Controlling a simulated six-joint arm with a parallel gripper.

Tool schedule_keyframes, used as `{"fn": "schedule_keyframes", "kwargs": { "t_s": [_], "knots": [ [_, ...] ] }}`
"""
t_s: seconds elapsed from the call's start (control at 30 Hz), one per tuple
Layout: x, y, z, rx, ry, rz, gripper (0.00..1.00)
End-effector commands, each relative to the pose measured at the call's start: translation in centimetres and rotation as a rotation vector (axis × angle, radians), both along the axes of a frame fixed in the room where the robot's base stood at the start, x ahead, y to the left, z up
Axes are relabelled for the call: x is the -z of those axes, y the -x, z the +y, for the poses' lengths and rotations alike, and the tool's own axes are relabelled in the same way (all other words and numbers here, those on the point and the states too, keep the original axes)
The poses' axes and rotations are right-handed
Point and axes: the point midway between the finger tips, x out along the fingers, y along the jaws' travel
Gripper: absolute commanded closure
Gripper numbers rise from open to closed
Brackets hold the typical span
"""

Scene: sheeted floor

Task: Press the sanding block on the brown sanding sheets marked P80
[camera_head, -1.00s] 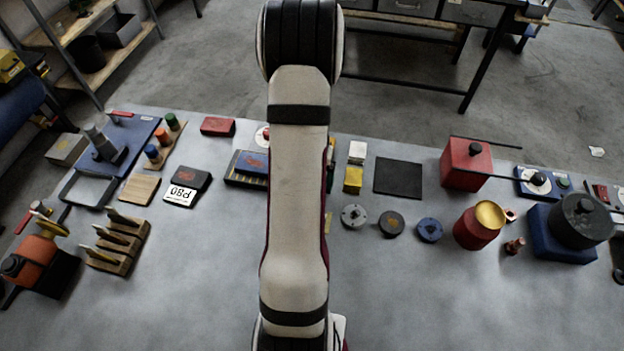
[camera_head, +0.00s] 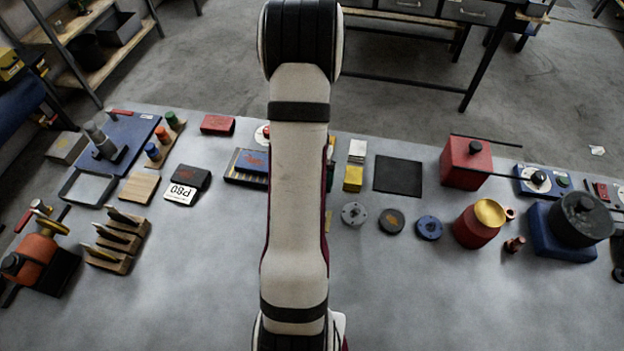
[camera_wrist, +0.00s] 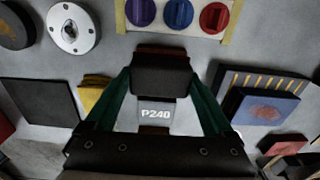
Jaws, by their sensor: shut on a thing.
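My gripper (camera_wrist: 160,82) has green fingers and is shut on a dark block with a reddish-brown edge, the sanding block (camera_wrist: 160,72), in the wrist view. Beyond the block and between the fingers shows a pale label (camera_wrist: 155,113) reading P240; I cannot tell whether the block touches anything there. In the head view the dark brown sanding sheets (camera_head: 191,177), with a white P80 label on their near side, lie left of my arm, well apart from the gripper.
A slotted tray (camera_head: 234,165) with a blue pad (camera_head: 257,161) lies between the P80 sheets and my arm. A wooden block (camera_head: 138,188) is left of the sheets. A yellow block (camera_head: 353,178) and black mat (camera_head: 398,176) are right of my arm.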

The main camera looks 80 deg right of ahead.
Motion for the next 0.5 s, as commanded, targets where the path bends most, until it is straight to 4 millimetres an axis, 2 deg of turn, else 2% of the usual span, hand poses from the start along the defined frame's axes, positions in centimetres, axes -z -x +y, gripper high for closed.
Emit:
{"fn": "schedule_keyframes", "kwargs": {
  "t_s": [0.27,0.5],
  "knots": [
    [0.0,0.0,0.1,-0.001,-0.002,0.0,0.57],
    [-2.7,0.0,0.0,-0.001,0.001,0.0,0.57]
  ]
}}
